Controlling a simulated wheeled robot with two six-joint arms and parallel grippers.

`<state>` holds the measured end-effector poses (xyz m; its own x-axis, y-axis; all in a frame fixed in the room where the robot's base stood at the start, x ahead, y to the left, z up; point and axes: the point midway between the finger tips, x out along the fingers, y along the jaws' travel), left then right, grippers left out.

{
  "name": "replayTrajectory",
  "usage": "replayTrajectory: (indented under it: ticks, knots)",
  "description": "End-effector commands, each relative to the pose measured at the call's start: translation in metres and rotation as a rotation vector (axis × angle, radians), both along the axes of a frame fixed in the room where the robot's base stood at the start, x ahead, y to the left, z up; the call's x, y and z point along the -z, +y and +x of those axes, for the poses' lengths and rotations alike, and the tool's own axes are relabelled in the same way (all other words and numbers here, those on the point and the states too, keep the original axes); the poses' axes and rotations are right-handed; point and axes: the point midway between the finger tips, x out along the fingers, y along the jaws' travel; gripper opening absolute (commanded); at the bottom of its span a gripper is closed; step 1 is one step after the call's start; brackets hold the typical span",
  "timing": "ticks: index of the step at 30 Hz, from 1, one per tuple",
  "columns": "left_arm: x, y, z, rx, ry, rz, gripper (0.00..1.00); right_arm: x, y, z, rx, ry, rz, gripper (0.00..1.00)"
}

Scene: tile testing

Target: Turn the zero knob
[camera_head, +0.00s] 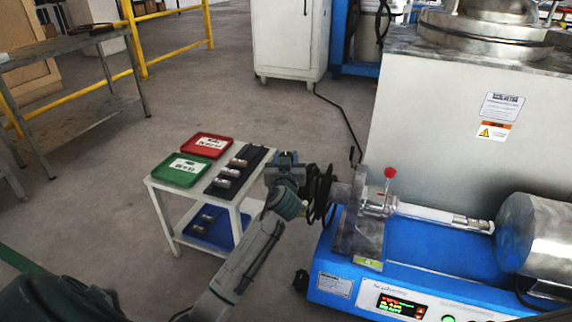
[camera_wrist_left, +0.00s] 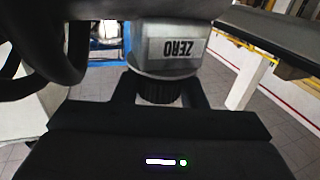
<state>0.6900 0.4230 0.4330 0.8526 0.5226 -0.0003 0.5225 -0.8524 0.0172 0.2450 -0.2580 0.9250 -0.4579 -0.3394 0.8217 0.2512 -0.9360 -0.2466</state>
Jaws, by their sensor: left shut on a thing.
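The zero knob (camera_wrist_left: 158,92) is a dark, ribbed cylinder under a grey block (camera_wrist_left: 168,50) in the left wrist view. The block has a white ZERO label that reads upside down. My left gripper (camera_wrist_left: 160,84) has one finger on each side of the knob and is shut on it. In the head view my left gripper (camera_head: 286,160) is between the small white table and the blue machine, beside a black handwheel (camera_head: 320,195). I cannot make out the knob there. My right gripper is not in view.
The blue machine (camera_head: 415,265) with a metal cylinder and red-knobbed lever (camera_head: 390,173) fills the right. The small white table (camera_head: 160,185) carries a red tray (camera_head: 205,145), a green tray (camera_head: 181,170) and a dark rack of metal parts. Open floor lies to the left.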

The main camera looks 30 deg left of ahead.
Motion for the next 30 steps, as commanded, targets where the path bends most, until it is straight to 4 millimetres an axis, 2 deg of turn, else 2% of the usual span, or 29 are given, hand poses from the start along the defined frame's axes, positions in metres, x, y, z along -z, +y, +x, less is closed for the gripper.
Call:
replayTrajectory:
  ticks: [1, 9, 29, 30]
  knots:
    - [0.005, -0.002, 0.001, -0.03, -0.003, -0.004, 0.15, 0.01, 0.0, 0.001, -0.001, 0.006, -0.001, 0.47]
    - [0.003, -0.001, 0.0, -0.162, -0.001, -0.001, 0.15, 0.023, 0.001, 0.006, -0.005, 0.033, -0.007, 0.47]
    - [0.001, 0.0, 0.0, -0.215, 0.001, -0.001, 0.15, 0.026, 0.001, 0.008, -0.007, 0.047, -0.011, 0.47]
    - [0.001, 0.0, 0.0, -0.215, 0.001, -0.001, 0.45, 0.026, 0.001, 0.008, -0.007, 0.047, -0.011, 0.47]
